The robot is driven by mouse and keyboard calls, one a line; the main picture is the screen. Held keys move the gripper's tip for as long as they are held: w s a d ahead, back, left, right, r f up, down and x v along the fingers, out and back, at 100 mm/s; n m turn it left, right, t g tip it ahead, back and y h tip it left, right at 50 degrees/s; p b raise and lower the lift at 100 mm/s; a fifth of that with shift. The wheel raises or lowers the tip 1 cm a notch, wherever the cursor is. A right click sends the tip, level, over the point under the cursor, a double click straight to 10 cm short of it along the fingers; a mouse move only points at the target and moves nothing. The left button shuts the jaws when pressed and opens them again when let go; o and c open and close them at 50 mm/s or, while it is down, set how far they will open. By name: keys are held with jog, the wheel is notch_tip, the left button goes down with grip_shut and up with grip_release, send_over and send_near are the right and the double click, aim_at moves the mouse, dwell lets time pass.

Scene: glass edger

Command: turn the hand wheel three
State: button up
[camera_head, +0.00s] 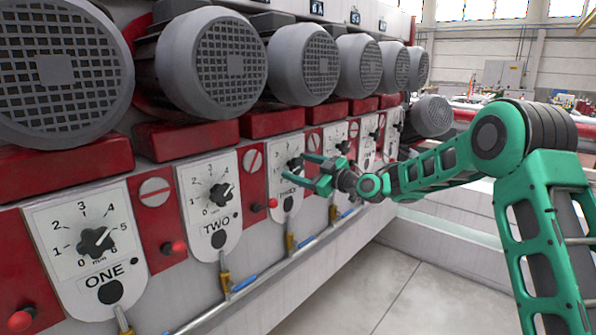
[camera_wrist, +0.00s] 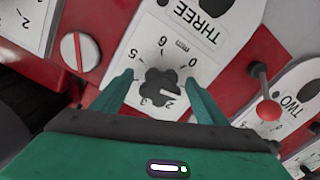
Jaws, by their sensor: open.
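The hand wheel three is a dark lobed knob (camera_wrist: 160,85) on a white dial plate marked THREE (camera_wrist: 205,25). In the wrist view the plate appears upside down, with the numbers around the knob. A light pointer mark on the knob seems to face the lower right, near the 2. My gripper (camera_wrist: 158,79) is open, with one green finger on each side of the knob; I cannot tell whether they touch it. In the head view my gripper (camera_head: 298,168) is at the THREE plate (camera_head: 288,198) and partly covers it.
Plates ONE (camera_head: 87,283) and TWO (camera_head: 214,226) have similar knobs. Red ball levers (camera_head: 272,203) stick out between plates; one (camera_wrist: 268,110) is close right of my gripper in the wrist view. Grey motors (camera_head: 211,62) overhang above. Pipes (camera_head: 240,285) run below. The floor at front is clear.

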jog(key=v, duration=1)
jog(key=shift+d+f, duration=0.1)
jog(key=s+d+f+m+g+h, duration=0.2)
jog(key=s+d+f+m+h, duration=0.15)
jog(key=s+d, duration=0.45)
jog(key=s+d+f+m+g+h, duration=0.1)
jog(key=s+d+f+m+h, duration=0.2)
jog(key=s+d, duration=0.5)
jog(key=s+d+f+m+g+h, duration=0.25)
jog(key=s+d+h, duration=0.25)
jog(key=d, duration=0.6)
jog(key=s+d+f+m+g, duration=0.1)
jog(key=s+d+m+g, duration=0.1)
jog(key=s, duration=0.9)
jog(key=s+d+f+m+g+h, duration=0.1)
jog(key=s+d+m, duration=0.4)
jog(key=s, duration=0.5)
jog(key=s+d+f+m+g+h, duration=0.1)
jog(key=s+m, duration=0.4)
jog(key=s, duration=0.6)
jog(key=d+g, duration=0.1)
jog(key=d, duration=0.1)
jog(key=shift+s+d+m+g, duration=0.3)
jog(key=shift+d+m+g, duration=0.05)
jog(key=shift+d+m, duration=0.05)
jog(key=shift+h, duration=0.25)
